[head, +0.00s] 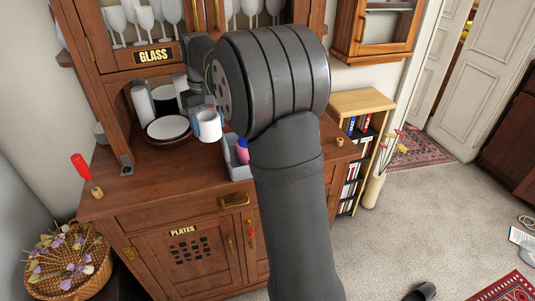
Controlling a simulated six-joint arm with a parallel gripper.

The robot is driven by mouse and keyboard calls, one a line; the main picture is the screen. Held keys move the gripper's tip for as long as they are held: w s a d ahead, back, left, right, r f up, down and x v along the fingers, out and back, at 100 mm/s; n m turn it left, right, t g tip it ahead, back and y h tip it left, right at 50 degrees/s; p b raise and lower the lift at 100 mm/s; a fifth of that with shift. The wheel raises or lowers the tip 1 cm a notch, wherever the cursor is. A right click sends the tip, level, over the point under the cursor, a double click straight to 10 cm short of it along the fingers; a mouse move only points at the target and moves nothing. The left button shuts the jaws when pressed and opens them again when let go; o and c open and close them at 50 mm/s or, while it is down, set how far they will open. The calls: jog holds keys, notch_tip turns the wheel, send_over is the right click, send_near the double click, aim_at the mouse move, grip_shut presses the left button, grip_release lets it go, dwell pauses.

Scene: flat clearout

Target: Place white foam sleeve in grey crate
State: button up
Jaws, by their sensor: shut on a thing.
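The white foam sleeve (209,126) is a short white cylinder hanging above the cabinet's counter. My gripper (204,108) is shut on it from above, and the fingertips are partly hidden. The grey crate (230,160) stands on the counter just right of and below the sleeve. My arm covers the crate's right part. A pink and purple item (242,150) is inside the crate. The sleeve appears outside the crate, to its left and higher up in the picture.
A stack of plates (167,128) is left of the sleeve, with a white cylinder (144,102) behind it. A red-handled tool (82,168) stands at the counter's left end. Glasses (145,18) fill the cupboard above. The counter's front left is clear.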

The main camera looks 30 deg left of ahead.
jog(key=w+d+f+m, duration=0.1)
jog(key=w+d+f, duration=0.2)
jog(key=w+d, duration=1.4)
jog(key=shift+w+a+f, duration=0.1)
jog(key=shift+w+f, duration=0.3)
jog(key=shift+f, duration=1.3)
jog(key=shift+w+a+f, duration=0.1)
jog(key=shift+w+f, duration=0.35)
jog(key=shift+f, duration=1.3)
jog(key=shift+w+f, duration=0.4)
jog(key=shift+f, duration=1.3)
jog(key=shift+f, duration=0.2)
jog(key=o, duration=0.9)
jog(key=shift+o, duration=0.2)
jog(key=shift+r, duration=0.15)
